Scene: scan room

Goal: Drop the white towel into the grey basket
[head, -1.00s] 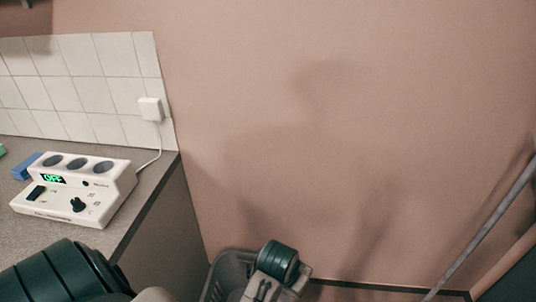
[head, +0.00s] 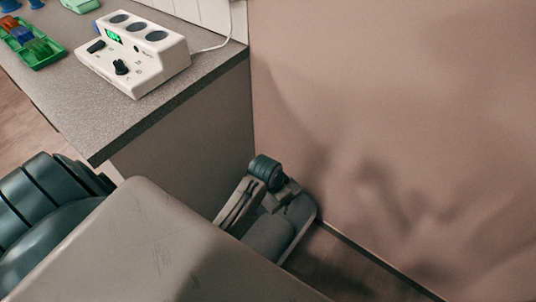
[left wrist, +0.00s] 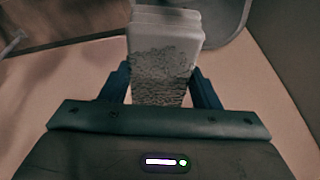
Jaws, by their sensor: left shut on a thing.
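The white towel (left wrist: 165,55) is in the left wrist view, a folded block with a smooth pale top and a rough grey-looking lower part. My left gripper (left wrist: 162,88) is shut on it, one dark finger on each side. The grey basket (head: 308,218) stands on the floor between the counter and the wall in the head view. My left wrist is over the basket and covers part of it. The towel and my left fingertips cannot be made out in the head view. A grey curved rim, probably the basket's, shows beyond the towel in the wrist view. My right gripper is out of view.
A grey counter (head: 180,85) with a sharp front corner lies left of the basket. On it stand a white device (head: 135,52) with a green display and a green tray (head: 35,48). The pink wall (head: 400,120) bounds the right side. My arm link hides the lower left.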

